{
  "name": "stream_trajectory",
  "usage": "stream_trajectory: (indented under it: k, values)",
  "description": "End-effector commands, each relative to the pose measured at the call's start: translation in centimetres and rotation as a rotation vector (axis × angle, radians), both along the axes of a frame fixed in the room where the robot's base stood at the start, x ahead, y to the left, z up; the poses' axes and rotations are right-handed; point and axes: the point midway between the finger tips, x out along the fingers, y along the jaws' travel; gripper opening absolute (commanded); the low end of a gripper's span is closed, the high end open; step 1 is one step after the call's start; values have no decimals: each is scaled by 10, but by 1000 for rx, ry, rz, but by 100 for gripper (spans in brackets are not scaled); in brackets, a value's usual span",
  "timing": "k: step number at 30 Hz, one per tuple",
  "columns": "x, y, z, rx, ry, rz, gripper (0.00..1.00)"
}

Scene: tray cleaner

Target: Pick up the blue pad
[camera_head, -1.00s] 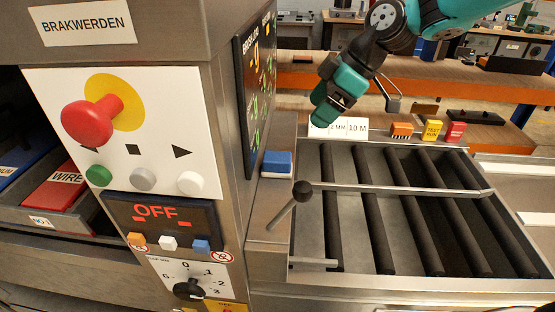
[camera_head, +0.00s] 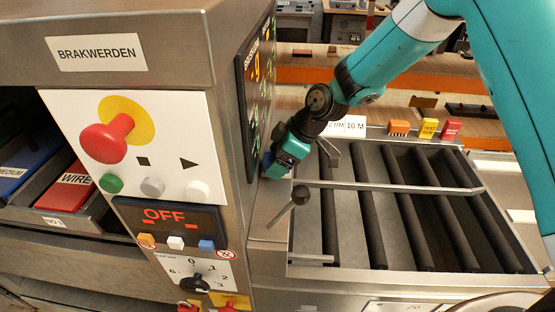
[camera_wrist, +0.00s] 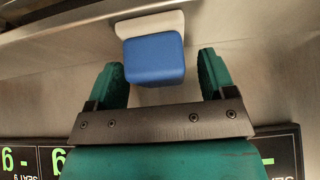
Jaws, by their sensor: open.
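The blue pad (camera_wrist: 155,60) is a small blue block with a white base. In the wrist view it sits on the bare metal ledge between the tips of my open gripper (camera_wrist: 162,75), nearer the left finger. The fingers are apart and I see no clear contact with the pad. In the head view my gripper (camera_head: 275,170) is low over the ledge beside the machine's side wall, pointing down and left. There the pad is mostly hidden behind my gripper.
The machine's side wall with a dark display (camera_head: 256,95) stands close left of my gripper. A roller tray (camera_head: 400,272) with a metal bar and a black-knobbed lever (camera_head: 300,195) lies to the right. Orange, yellow and red blocks (camera_head: 428,128) stand behind it.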

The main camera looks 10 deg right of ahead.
Motion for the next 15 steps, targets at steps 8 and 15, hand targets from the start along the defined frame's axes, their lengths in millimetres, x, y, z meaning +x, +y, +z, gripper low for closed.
stream_trajectory:
  k: [8, 15]
  values:
    - [1, 2, -3, 0, -1, 0, 74]
    - [0, 2, -3, 0, -1, 0, 28]
